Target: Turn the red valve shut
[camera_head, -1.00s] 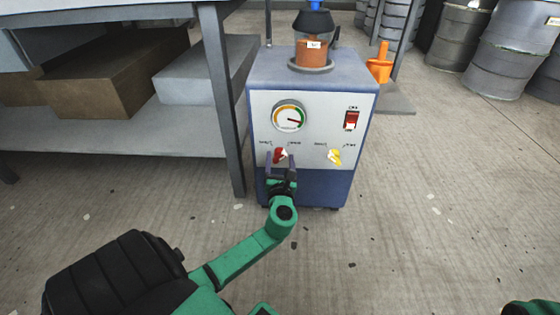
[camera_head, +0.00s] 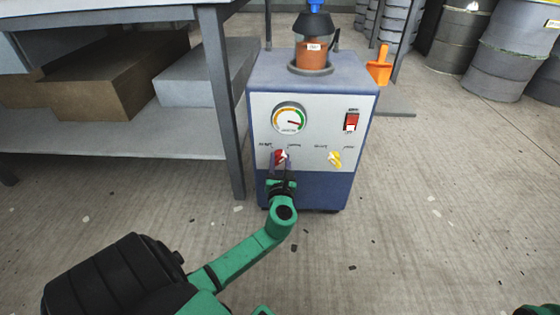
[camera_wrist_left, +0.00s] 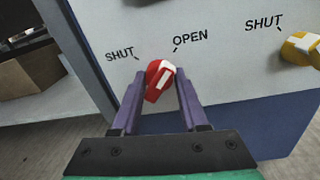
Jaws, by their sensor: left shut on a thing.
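The red valve (camera_head: 281,155) is a small red knob with a white stripe, low on the left of the front panel of a blue-grey machine (camera_head: 315,185). In the left wrist view the red valve (camera_wrist_left: 160,80) sits between SHUT and OPEN labels; the upper end of its stripe leans right, toward the OPEN mark. My left gripper (camera_head: 281,163) is at the panel, shut on the valve. Its two purple fingers (camera_wrist_left: 158,84) flank the knob in the wrist view. My right gripper is not in view.
A yellow valve (camera_head: 335,159) is to the right on the same panel, below a red switch (camera_head: 351,121). A gauge (camera_head: 289,119) is above the red valve. A table leg (camera_head: 222,105) stands close on the left. The floor in front is mostly clear.

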